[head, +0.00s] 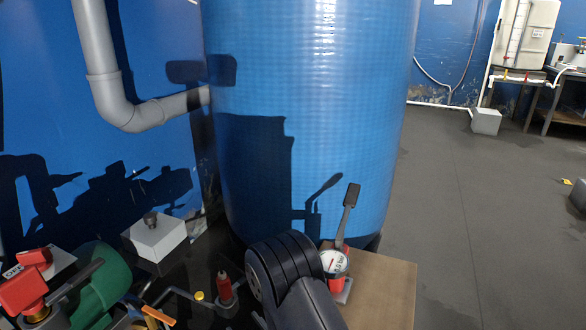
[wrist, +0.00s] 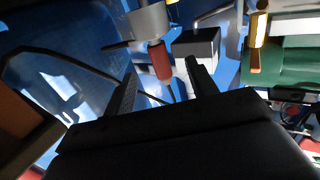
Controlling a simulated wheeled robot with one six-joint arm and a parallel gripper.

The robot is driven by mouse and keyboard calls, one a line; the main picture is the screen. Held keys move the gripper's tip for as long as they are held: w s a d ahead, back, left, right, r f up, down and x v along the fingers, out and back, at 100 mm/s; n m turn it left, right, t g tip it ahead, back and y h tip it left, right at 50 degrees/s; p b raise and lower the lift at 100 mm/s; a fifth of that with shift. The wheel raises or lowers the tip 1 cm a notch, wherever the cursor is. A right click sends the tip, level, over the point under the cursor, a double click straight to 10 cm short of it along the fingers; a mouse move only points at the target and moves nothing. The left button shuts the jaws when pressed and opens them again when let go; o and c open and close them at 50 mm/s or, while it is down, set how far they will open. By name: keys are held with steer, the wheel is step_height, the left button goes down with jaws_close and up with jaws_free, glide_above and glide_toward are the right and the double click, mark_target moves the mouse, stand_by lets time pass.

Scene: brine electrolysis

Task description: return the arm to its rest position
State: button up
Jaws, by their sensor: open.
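My gripper (wrist: 161,68) shows in the wrist view. Its two dark fingers stand apart, with nothing held between them. Beyond the fingers are a red cylinder (wrist: 160,61) under a grey fitting and a pale box with a dark top (wrist: 197,47); both seem clear of the fingers. In the head view my dark arm link fills the bottom centre, and the gripper itself cannot be made out.
A large blue tank (head: 310,110) stands ahead. Right of my arm are a lever (head: 347,215), a gauge (head: 334,262) and a wooden board (head: 385,290). Green equipment (head: 98,283) and a red part (head: 22,290) crowd the lower left. Floor at right is open.

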mark_target(228, 294)
steer(key=b+x, duration=0.3)
steer(key=x, duration=0.7)
steer(key=shift+w+f, duration=0.2)
steer(key=shift+w, duration=0.3)
steer(key=shift+f, duration=0.1)
steer(key=shift+w+a+r, duration=0.1)
steer(key=shift+r, duration=1.2)
steer(key=shift+f, duration=0.1)
